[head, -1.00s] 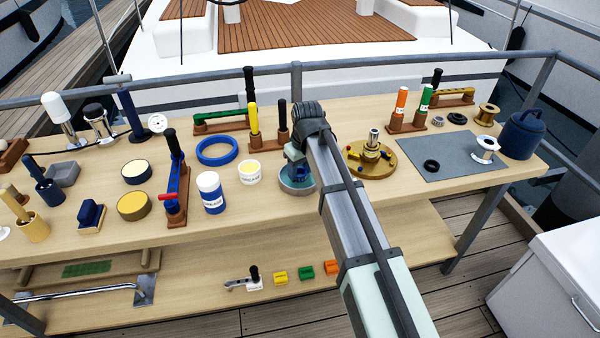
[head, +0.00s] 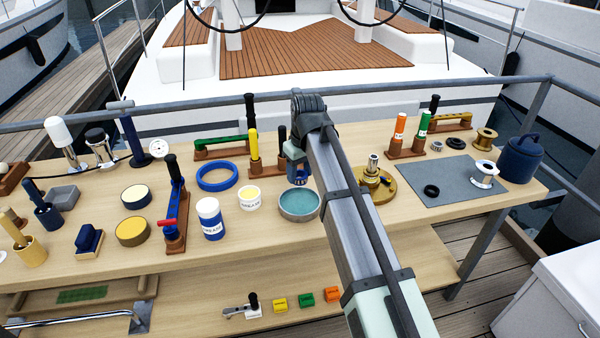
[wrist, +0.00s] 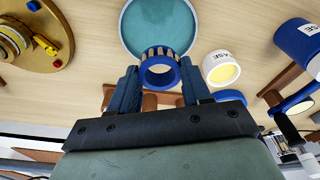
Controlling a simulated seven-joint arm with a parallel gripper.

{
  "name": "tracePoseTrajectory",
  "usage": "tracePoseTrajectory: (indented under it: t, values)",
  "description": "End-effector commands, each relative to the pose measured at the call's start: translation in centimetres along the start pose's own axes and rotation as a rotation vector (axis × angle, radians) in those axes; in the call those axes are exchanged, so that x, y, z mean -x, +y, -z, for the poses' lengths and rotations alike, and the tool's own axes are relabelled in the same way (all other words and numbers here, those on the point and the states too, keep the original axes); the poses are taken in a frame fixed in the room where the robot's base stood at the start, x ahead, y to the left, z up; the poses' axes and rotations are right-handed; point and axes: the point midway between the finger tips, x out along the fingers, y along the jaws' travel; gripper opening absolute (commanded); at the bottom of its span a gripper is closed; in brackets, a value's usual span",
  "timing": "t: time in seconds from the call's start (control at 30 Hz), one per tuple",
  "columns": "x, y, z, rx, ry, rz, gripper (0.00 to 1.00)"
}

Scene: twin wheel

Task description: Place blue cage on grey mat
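The blue cage, a small ring with slots around its wall, shows in the wrist view (wrist: 160,76) between my gripper's fingertips (wrist: 160,82). In the head view my gripper (head: 298,168) holds the cage (head: 298,181) above the back of the teal dish (head: 300,206), clear of the liquid. My gripper is shut on the cage, one finger on each side. The grey mat (head: 440,187) lies on the right of the bench.
Between the dish and the mat stands a brass hub (head: 380,188) with an upright post. Behind the mat are orange and green tubes (head: 399,130), a small bearing (head: 436,146) and a brass spool (head: 484,139). A dark blue pot (head: 521,158) stands right of the mat.

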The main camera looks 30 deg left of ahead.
Motion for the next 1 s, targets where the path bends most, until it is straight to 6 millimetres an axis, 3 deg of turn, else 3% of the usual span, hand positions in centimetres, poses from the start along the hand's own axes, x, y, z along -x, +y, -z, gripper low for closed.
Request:
tracePoseTrajectory:
  t: [0.33, 0.63, 0.77, 1.0]
  values:
    - [0.0, 0.0, 0.0, 0.000, 0.000, 0.000, 0.15]
    - [-0.2, 0.2, -0.7, -0.093, -0.001, -0.014, 0.15]
    - [-1.0, 2.1, -3.8, -0.232, -0.003, -0.035, 0.15]
    - [-2.1, 7.9, -10.5, -0.429, -0.001, -0.064, 0.15]
